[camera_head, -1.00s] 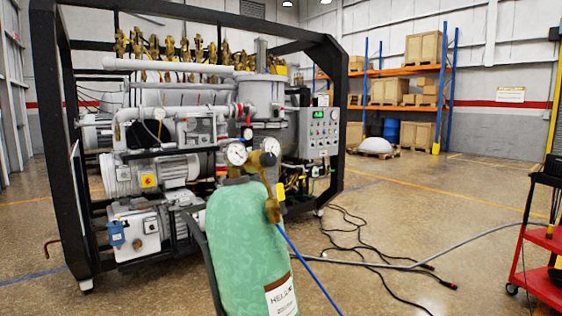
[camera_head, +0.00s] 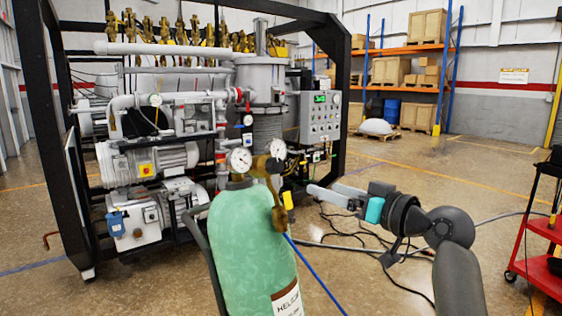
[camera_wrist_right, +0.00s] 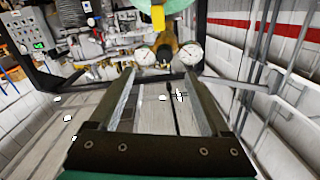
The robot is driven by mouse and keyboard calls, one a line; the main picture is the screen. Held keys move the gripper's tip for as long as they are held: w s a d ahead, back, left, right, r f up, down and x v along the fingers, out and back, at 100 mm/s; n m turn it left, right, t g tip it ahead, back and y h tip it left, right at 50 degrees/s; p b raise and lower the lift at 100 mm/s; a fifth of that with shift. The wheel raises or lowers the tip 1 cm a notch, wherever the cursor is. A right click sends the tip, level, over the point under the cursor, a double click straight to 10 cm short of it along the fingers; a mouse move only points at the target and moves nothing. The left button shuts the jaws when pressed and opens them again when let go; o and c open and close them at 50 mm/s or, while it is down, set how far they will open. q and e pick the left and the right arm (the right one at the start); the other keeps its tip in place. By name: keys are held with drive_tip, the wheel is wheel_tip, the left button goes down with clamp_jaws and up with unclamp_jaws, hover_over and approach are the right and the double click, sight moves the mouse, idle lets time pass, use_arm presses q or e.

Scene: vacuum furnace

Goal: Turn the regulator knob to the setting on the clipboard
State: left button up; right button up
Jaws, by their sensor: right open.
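The green helium cylinder (camera_head: 252,250) stands front centre in the head view. Its brass regulator (camera_head: 264,168) carries a left gauge (camera_head: 240,160) and a right gauge (camera_head: 277,149). I cannot make out the knob clearly. My right gripper (camera_head: 325,189) is open and empty, to the right of the regulator, with its fingers pointing left toward it. In the right wrist view the regulator (camera_wrist_right: 167,44) and both gauges show beyond the open fingertips (camera_wrist_right: 160,75), apart from them. I cannot make out the clipboard. My left gripper is out of view.
The vacuum furnace in its black frame (camera_head: 343,110) stands behind the cylinder, with a grey control box (camera_head: 320,117). A blue hose (camera_head: 315,273) runs from the regulator. Cables lie on the floor. A red cart (camera_head: 540,265) stands at the right edge. Shelves with crates stand behind.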

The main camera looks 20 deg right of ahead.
drive_tip(key=r, duration=0.2)
drive_tip(key=p, duration=0.2)
approach(278, 165)
drive_tip(key=shift+n+y, duration=0.3)
drive_tip(key=x, duration=0.9)
drive_tip(key=shift+d, duration=0.15)
drive_tip(key=shift+f, duration=0.1)
clamp_jaws()
